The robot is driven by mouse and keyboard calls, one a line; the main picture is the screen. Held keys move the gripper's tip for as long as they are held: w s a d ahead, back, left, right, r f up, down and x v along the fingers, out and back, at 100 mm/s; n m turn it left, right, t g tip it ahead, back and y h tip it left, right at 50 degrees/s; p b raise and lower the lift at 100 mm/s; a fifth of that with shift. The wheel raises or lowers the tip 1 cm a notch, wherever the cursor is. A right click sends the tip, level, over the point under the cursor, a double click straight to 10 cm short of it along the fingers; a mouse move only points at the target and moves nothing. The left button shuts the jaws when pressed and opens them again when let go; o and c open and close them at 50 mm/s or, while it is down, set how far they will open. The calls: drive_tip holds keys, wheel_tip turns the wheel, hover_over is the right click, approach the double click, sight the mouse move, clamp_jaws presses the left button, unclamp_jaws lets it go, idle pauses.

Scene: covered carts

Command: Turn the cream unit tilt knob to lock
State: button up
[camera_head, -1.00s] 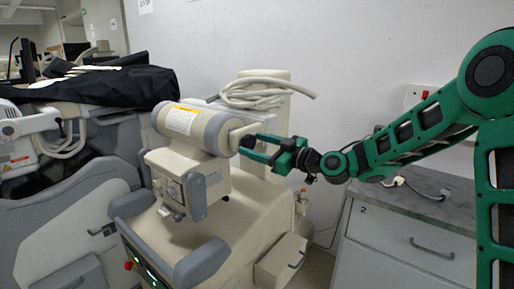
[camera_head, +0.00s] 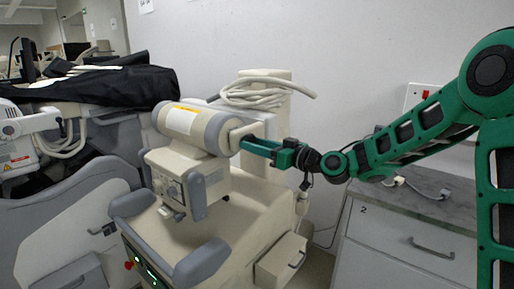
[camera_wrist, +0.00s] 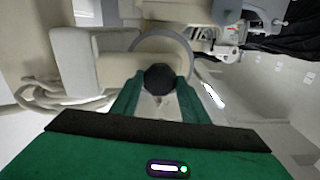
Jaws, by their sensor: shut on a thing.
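The cream unit (camera_head: 240,215) stands in the middle of the head view, with a cream and grey cylindrical head (camera_head: 190,128) on top. The dark round tilt knob (camera_wrist: 160,77) shows in the wrist view between my fingers, at the end of the cream arm. My green gripper (camera_head: 253,146) reaches in from the right and is shut on the knob; it also shows in the wrist view (camera_wrist: 158,88). In the head view the fingers hide the knob. I cannot read any lock marking.
A coiled cream hose (camera_head: 258,92) lies on top of the unit behind my gripper. A grey drawer cabinet (camera_head: 405,235) stands at the right. Another cart with a black cover (camera_head: 120,84) is at the left. A wall is behind.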

drive_tip(key=m, duration=1.4)
drive_tip(key=shift+w+d, duration=0.2)
drive_tip(key=shift+d, duration=0.05)
idle(0.4)
drive_tip(key=o, duration=1.1)
drive_tip(key=shift+f, duration=0.1)
drive_tip(key=shift+s+a, duration=0.1)
drive_tip(key=shift+s, duration=0.1)
drive_tip(key=v, duration=1)
drive_tip(key=shift+s+d, duration=0.15)
drive_tip(key=shift+d, duration=0.15)
